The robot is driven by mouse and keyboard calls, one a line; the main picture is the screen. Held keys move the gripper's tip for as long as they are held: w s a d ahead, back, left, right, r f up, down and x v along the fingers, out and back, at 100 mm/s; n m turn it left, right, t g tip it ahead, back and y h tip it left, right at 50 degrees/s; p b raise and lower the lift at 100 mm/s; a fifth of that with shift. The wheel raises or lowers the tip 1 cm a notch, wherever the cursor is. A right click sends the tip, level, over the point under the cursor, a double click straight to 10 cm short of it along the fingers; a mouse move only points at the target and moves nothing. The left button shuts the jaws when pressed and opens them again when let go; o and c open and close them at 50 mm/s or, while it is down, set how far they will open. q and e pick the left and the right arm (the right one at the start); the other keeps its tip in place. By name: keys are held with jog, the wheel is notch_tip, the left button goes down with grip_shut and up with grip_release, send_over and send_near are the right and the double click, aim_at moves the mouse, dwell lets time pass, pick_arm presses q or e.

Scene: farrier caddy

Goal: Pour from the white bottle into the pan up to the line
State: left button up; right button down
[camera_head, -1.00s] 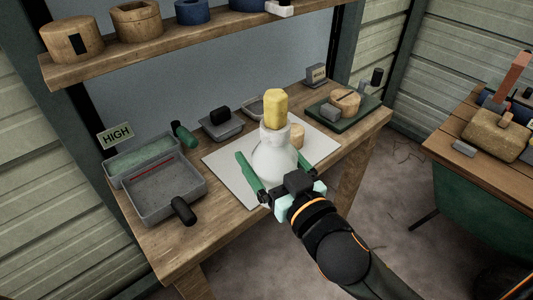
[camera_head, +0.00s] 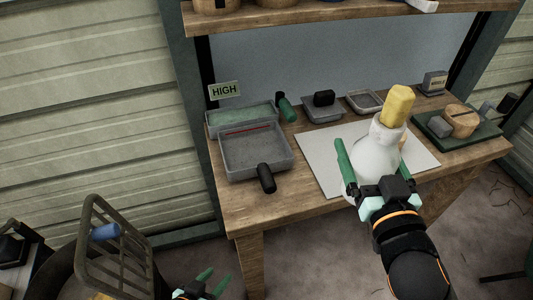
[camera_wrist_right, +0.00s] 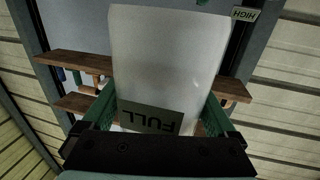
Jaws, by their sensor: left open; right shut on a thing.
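The white bottle (camera_head: 372,158) with a yellow top (camera_head: 397,105) is upright with a slight lean, above or on the pale mat. My right gripper (camera_head: 376,178) is shut on it, a green finger along its left side. In the right wrist view the bottle's pale body (camera_wrist_right: 168,55) fills the middle, with a FULL label (camera_wrist_right: 150,117) upside down. The grey pan (camera_head: 290,165) is on the bench left of the bottle, with a red line on its back inner wall and a black handle in front. No liquid can be made out in it. My left gripper (camera_head: 214,281) is open and empty, low in front of the bench.
The pale mat (camera_head: 318,165) has bare room left of the bottle.

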jog(key=d+f+m+h, duration=0.1)
jog(key=d+f+h, duration=0.1)
jog(key=d+f, duration=0.3)
jog(key=shift+s+f, duration=0.4)
jog(key=shift+f, duration=0.45)
jog(key=shift+d, duration=0.15)
